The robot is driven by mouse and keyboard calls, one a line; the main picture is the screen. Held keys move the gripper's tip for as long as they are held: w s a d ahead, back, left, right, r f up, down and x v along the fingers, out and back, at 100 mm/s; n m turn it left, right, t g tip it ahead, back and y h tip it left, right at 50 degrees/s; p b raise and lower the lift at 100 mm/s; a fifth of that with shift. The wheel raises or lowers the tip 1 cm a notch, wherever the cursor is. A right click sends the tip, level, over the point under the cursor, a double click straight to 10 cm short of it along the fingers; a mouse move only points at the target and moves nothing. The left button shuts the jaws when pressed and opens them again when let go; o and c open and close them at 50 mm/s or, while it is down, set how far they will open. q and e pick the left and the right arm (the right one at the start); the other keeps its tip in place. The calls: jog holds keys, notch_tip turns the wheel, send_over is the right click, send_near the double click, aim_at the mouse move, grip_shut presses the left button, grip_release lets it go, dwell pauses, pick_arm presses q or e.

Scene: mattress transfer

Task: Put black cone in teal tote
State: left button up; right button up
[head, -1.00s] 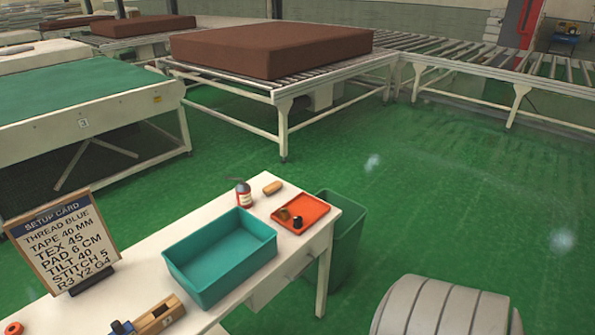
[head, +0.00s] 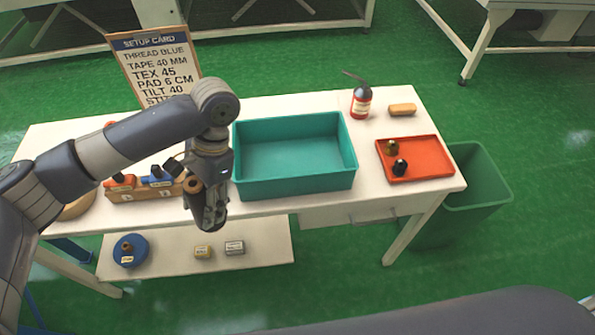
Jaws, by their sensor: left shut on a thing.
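The teal tote (head: 294,188) stands open and empty in the middle of the white table. My left gripper (head: 206,213) hangs just left of the tote, over the table's front edge, pointing down. It is shut on a small dark thing with a brown ring-shaped end (head: 192,185), which looks to be the black cone; the fingers hide most of it. A small black piece (head: 400,167) and an olive-brown piece (head: 392,147) stand on the orange tray (head: 430,171) at the right. My right gripper is not in view.
A wooden rack (head: 128,195) with orange and blue pieces stands left of my gripper, before the setup card (head: 150,68). A small red extinguisher (head: 361,104) and tan block (head: 402,109) stand behind the tray. A green bin (head: 480,180) is at the right. A lower shelf (head: 180,272) holds small items.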

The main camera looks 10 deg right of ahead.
pick_arm(q)
jog(key=w+d+r+m+t+h+b, duration=0.15)
jog(key=w+d+r+m+t, duration=0.3)
jog(key=w+m, duration=0.55)
jog(key=w+d+r+m+t+h, duration=0.25)
jog(key=w+d+m, duration=0.3)
jog(key=m, duration=0.85)
jog(key=m+h+b, duration=0.1)
jog(key=m+b, duration=0.4)
jog(key=m, duration=0.1)
send_over(268, 168)
notch_tip(268, 168, down, 5)
jog(key=shift+m, duration=0.3)
notch_tip(268, 168, down, 6)
jog(key=shift+f+p, duration=0.2)
jog(key=shift+p, duration=0.1)
notch_tip(268, 168, down, 2)
jog(key=shift+s+f, duration=0.1)
jog(key=shift+f, duration=0.3)
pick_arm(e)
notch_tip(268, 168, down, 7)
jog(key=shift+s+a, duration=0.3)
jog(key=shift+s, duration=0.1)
pick_arm(q)
jog(key=o, duration=1.2)
